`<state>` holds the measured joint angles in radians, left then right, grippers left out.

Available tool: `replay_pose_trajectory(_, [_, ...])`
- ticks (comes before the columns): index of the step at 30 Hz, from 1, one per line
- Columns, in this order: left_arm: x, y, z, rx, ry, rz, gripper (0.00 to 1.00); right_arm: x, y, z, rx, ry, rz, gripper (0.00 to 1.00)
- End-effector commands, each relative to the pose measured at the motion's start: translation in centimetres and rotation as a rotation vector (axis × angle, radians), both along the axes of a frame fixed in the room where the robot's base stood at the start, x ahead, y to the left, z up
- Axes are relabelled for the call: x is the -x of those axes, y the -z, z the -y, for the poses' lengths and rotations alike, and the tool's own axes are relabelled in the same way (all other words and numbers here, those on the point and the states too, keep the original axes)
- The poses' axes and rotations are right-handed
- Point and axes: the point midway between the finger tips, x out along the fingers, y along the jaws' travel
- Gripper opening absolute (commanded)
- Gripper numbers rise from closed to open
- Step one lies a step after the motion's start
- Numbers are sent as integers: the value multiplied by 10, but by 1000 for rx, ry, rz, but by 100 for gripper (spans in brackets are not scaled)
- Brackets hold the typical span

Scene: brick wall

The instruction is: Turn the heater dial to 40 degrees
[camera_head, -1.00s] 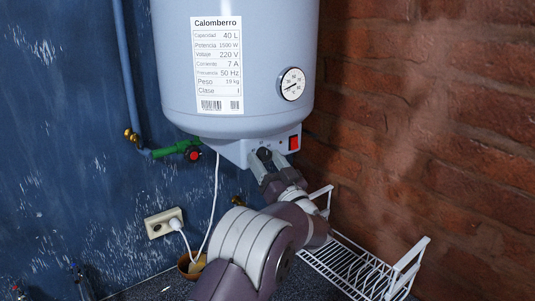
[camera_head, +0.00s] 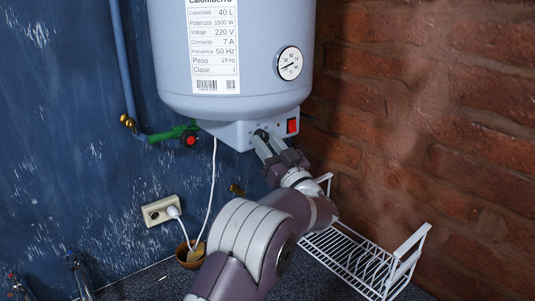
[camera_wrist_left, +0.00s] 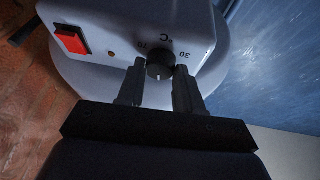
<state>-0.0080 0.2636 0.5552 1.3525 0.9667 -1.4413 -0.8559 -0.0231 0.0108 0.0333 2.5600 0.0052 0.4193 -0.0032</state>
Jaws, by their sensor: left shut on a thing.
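The heater (camera_head: 240,60) is a pale grey-blue tank with a label and a round thermometer gauge (camera_head: 289,63). Its control panel (camera_head: 236,133) is at the bottom, with a red switch (camera_head: 292,126). In the left wrist view the black dial (camera_wrist_left: 160,65) shows with a white mark, between the printed numbers 70 and 30 and a °C sign. My left gripper (camera_head: 262,139) reaches up to the panel from below and hides the dial in the head view. In the left wrist view its fingers (camera_wrist_left: 159,84) are shut on the dial, one on each side. My right gripper is not in view.
A green valve with a red knob (camera_head: 190,140) and a blue pipe (camera_head: 125,70) are left of the panel. A white cord runs down by a wall socket (camera_head: 161,211). A white wire rack (camera_head: 345,262) stands below right, near the brick wall (camera_head: 430,130).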

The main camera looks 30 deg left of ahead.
Motion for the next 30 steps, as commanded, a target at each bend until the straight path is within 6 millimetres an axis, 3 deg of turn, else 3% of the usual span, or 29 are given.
replay_pose_trajectory(1, [0,8,0,11,2,39,5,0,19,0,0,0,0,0])
replay_pose_trajectory(3, [-1,10,0,34,1,94,5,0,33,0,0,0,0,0])
replay_pose_trajectory(12, [-3,7,1,143,2,354,5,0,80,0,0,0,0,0])
replay_pose_trajectory(19, [-4,2,2,222,1,544,5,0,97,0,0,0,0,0])
replay_pose_trajectory(30, [-6,-2,3,312,2,764,5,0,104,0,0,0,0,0])
